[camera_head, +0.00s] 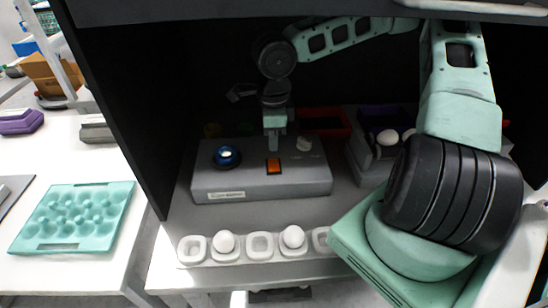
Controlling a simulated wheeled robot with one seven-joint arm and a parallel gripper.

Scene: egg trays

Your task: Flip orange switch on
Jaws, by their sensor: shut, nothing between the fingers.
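The orange switch (273,166) sits in the middle of the grey control box (225,183), inside the dark enclosure. I cannot tell whether the fingertips touch the box or the switch.
A white egg holder (260,246) with eggs stands in front of the box. A teal egg tray (72,246) lies on the left table. Dark walls enclose the workspace.

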